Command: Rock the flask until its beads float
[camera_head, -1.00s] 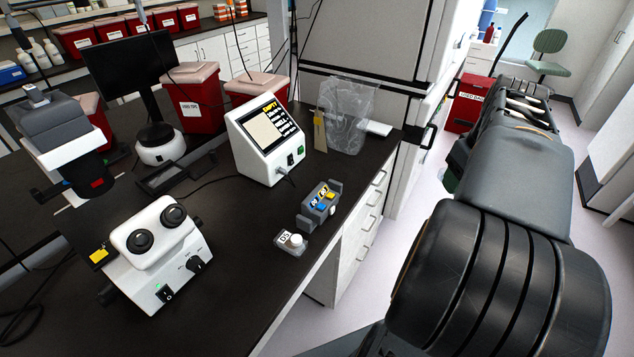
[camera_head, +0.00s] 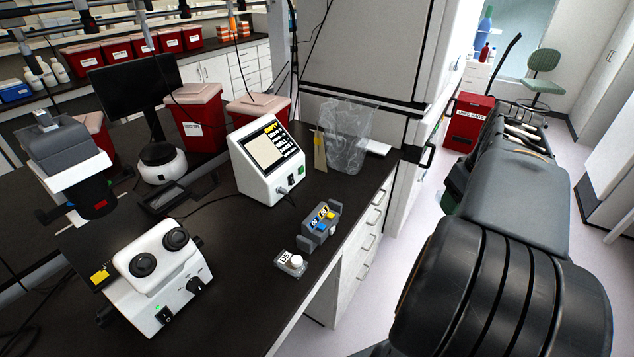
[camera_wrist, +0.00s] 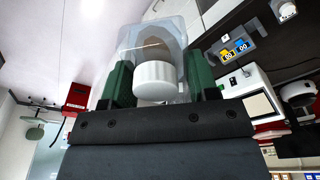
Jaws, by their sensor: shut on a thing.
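In the wrist view my gripper (camera_wrist: 155,85) is shut on a clear flask (camera_wrist: 176,36) with a white cap (camera_wrist: 155,83). Its two green fingers press on either side of the flask, and the cap points toward the wrist. A brownish patch shows through the clear wall behind the cap. Single beads are too small to tell, so I cannot see whether they float. In the head view my dark arm fills the right side and hides the held flask.
The black bench (camera_head: 235,240) bears a white instrument with a screen (camera_head: 265,160), a grey holder with blue and yellow parts (camera_head: 321,222), a microscope (camera_head: 160,280) and a clear bag (camera_head: 345,140). A red bin (camera_head: 467,122) stands on the floor. The aisle floor between bench and arm is open.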

